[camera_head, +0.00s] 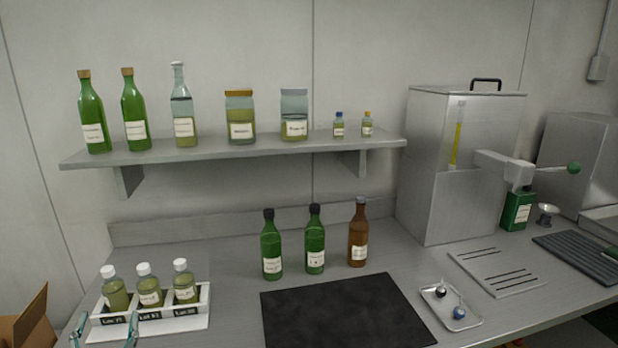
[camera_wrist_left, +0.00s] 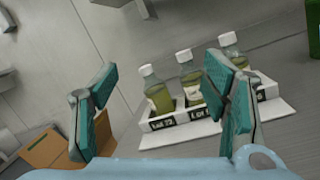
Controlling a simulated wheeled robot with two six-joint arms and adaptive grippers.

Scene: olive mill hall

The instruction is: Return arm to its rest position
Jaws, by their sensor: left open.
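My left gripper (camera_head: 105,329) shows at the bottom left of the head view, only its teal fingertips in frame. Its fingers stand apart and hold nothing. They are in front of the near left part of a white sample rack (camera_head: 203,321) holding three white-capped bottles (camera_head: 149,291). In the left wrist view, my left gripper (camera_wrist_left: 160,88) is open, its two teal fingers spread wide. The rack (camera_wrist_left: 272,119) and its bottles (camera_wrist_left: 159,95) appear beyond the fingers, partly covered by the right one. My right gripper is not in view.
A cardboard box (camera_head: 36,325) stands left of the counter. Two green bottles and a brown bottle (camera_head: 358,235) stand behind a dark mat (camera_head: 345,313). A small tray (camera_head: 462,320) and steel tank (camera_head: 445,200) are on the right. A loaded shelf (camera_head: 250,151) overhangs the counter.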

